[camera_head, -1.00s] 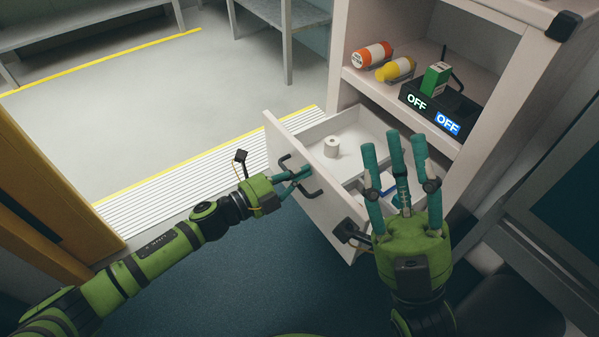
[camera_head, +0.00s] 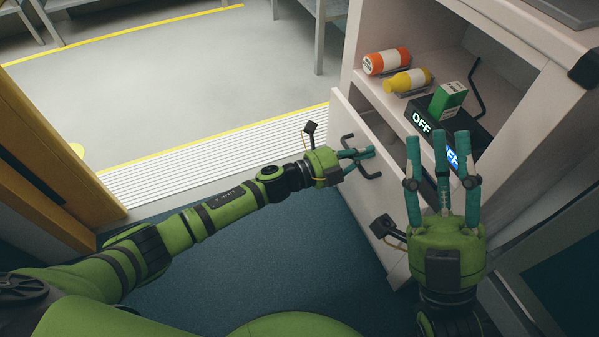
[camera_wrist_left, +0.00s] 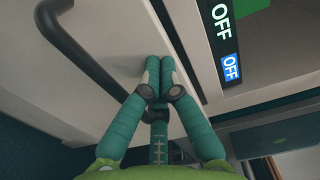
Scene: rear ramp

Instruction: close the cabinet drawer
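The cabinet drawer's pale front (camera_head: 378,203) stands slightly out from the cabinet (camera_head: 520,100), with a narrow dark gap along its upper edge. Its contents are hidden in the head view. The dark bar handle (camera_head: 373,176) is on the front. My left gripper (camera_head: 368,153) is at the drawer front by the handle. In the left wrist view its fingers (camera_wrist_left: 160,68) are together, with tips at the pale panel beside the handle (camera_wrist_left: 95,65), not around it. My right gripper (camera_head: 442,145) has its fingers spread, pointing up, empty, in front of the cabinet's right part.
On the shelf above are an orange-and-white bottle (camera_head: 386,62), a yellow bottle (camera_head: 407,80), a green box (camera_head: 447,100) and a black unit with lit OFF signs (camera_head: 421,123). A yellow-edged ribbed ramp strip (camera_head: 200,165) and open floor lie left.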

